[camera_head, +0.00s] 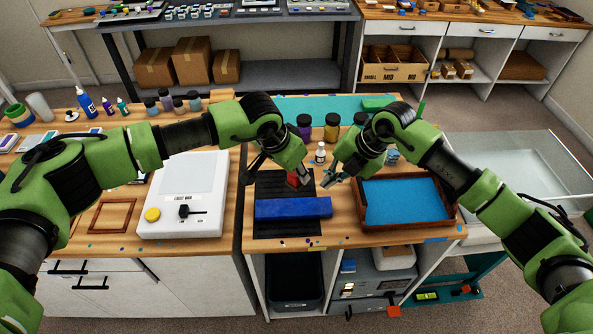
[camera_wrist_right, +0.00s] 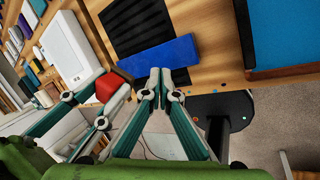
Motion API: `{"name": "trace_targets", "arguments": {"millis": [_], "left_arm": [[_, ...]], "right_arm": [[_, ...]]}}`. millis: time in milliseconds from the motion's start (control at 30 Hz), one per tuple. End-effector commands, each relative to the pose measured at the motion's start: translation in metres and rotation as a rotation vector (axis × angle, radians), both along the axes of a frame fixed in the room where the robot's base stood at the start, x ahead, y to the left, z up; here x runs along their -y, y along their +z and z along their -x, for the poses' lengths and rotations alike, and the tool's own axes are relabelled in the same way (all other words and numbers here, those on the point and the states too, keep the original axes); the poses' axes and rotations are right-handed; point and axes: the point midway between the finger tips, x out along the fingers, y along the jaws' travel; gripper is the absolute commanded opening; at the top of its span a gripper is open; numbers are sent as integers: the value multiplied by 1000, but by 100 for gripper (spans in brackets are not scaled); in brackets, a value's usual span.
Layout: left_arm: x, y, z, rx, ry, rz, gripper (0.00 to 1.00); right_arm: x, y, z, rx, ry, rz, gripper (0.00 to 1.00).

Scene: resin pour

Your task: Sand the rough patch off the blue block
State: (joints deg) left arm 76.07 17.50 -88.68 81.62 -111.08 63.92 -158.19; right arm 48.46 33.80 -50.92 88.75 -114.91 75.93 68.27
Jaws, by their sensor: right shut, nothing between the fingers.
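The blue block (camera_head: 293,208) lies flat on a dark ribbed mat (camera_head: 272,185) at the front of the bench. It also shows in the right wrist view (camera_wrist_right: 158,57). I cannot make out a distinct rough patch on it. My left gripper (camera_head: 291,180) is above the mat, behind the block, with its fingers closed around a small red block (camera_wrist_right: 109,87). My right gripper (camera_head: 329,182) is shut and empty, to the right of the red block and above the bench behind the blue block's right end. In the wrist view its fingertips (camera_wrist_right: 160,76) meet, apart from the block.
A wooden tray with a blue base (camera_head: 452,205) stands to the right. A white machine with a yellow button (camera_head: 185,195) stands to the left. A small white bottle (camera_head: 320,153) and several jars stand behind the grippers.

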Motion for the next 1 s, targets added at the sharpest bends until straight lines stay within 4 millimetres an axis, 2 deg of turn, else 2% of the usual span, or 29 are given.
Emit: {"name": "trace_targets", "arguments": {"millis": [33,200,400,567,867,1000], "left_arm": [[0,0,0,0,0,0,6],[0,0,0,0,0,0,6],[0,0,0,0,0,0,6],[0,4,0,1,0,1,6],[0,28,0,1,0,1,6],[0,30,0,0,0,0,6]], "right_arm": [[6,13,2,5,-1,0,0],[19,43,9,4,-1,1,0],[28,65,15,1,0,0,0],[29,69,16,0,0,0,0],[29,66,16,0,0,0,0],[29,66,16,0,0,0,0]]}}
